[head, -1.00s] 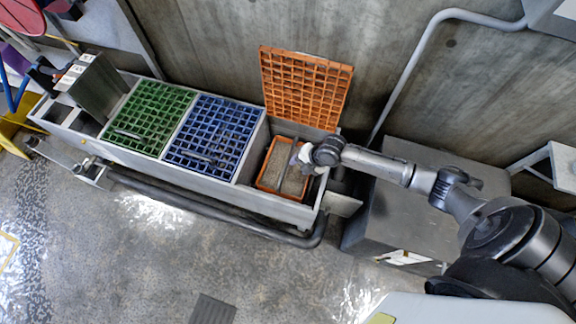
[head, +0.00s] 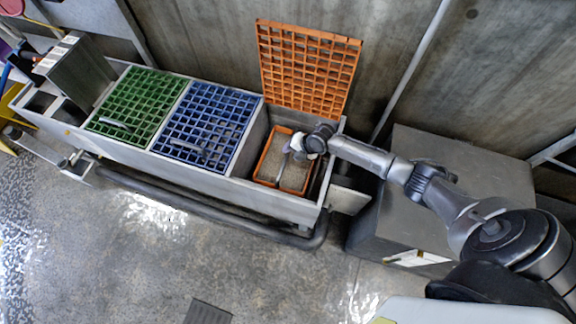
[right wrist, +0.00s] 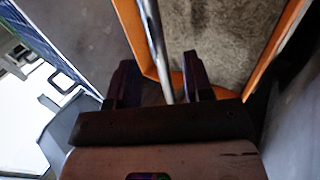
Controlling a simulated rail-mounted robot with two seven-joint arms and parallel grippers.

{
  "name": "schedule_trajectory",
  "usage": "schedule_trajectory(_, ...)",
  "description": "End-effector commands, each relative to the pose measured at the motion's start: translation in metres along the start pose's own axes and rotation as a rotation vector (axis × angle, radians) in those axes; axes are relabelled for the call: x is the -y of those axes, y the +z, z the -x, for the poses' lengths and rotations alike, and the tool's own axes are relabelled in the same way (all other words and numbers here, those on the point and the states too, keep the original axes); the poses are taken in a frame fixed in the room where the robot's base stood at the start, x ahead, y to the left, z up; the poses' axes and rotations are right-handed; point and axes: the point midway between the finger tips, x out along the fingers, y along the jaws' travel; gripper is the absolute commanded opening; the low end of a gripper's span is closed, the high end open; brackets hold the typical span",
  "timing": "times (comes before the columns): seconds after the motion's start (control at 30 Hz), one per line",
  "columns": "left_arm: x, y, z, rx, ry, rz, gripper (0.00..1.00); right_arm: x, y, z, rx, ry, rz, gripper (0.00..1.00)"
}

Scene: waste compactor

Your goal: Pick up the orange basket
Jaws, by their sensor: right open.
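The orange basket (head: 261,177) sits in the right-hand compartment of the grey trough, under a raised orange grid lid (head: 307,68). It holds grey-brown granular material and has a thin metal handle (head: 283,163). My right gripper (head: 299,147) is over the basket's right back part, near the handle. In the right wrist view, its two dark fingers (right wrist: 158,72) stand apart, with the handle (right wrist: 155,40) running between them and the basket's orange rim (right wrist: 277,45) beyond. I cannot tell whether the fingers touch the handle. My left gripper is not in view.
Shut green (head: 137,107) and blue (head: 207,129) grid lids cover the compartments to the left. A dark pipe (head: 205,213) runs along the trough's front. A grey metal box (head: 415,205) stands right of the trough, below my right arm. The concrete wall is close behind.

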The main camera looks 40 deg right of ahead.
Motion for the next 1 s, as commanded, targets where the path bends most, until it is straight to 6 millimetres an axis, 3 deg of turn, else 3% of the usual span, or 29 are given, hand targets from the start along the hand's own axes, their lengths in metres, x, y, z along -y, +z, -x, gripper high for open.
schedule_trajectory(0.17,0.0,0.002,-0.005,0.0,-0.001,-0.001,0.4,0.0,-0.001,-0.008,-0.001,0.001,0.0,0.47)
schedule_trajectory(0.6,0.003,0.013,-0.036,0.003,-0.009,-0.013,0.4,0.001,0.001,-0.055,-0.001,0.0,-0.001,0.47)
schedule_trajectory(0.93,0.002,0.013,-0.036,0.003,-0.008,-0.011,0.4,0.0,0.001,-0.057,0.0,0.0,0.001,0.47)
schedule_trajectory(1.0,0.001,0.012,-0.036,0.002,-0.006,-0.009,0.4,0.0,0.001,-0.057,0.0,0.0,0.001,0.4)
